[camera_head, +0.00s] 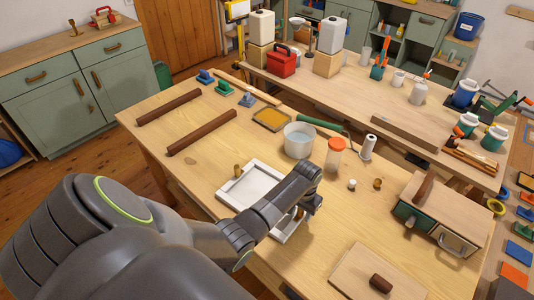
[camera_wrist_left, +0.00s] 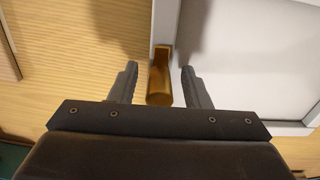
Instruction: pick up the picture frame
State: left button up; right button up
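The picture frame (camera_head: 233,188) is a white, flat, rectangular piece lying on the wooden table in the head view. A small brass-brown knob (camera_head: 237,170) stands at its far left edge. My left arm covers much of its right side. In the left wrist view the white frame edge (camera_wrist_left: 165,22) runs up the middle, with a brown-gold knob (camera_wrist_left: 160,78) on it. My left gripper (camera_head: 308,205) is over the right side of the frame. Its fingers (camera_wrist_left: 159,70) are open, one on each side of that knob, with gaps showing. My right gripper is not in view.
A clear tub (camera_head: 298,140), an orange-lidded jar (camera_head: 335,155) and a white roll (camera_head: 368,147) stand behind the frame. A wooden-topped box (camera_head: 450,205) is to the right, and a board (camera_head: 365,272) lies in front of it. Dark rods (camera_head: 202,132) lie at the left.

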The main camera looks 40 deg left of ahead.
pick_arm(q)
grip_shut()
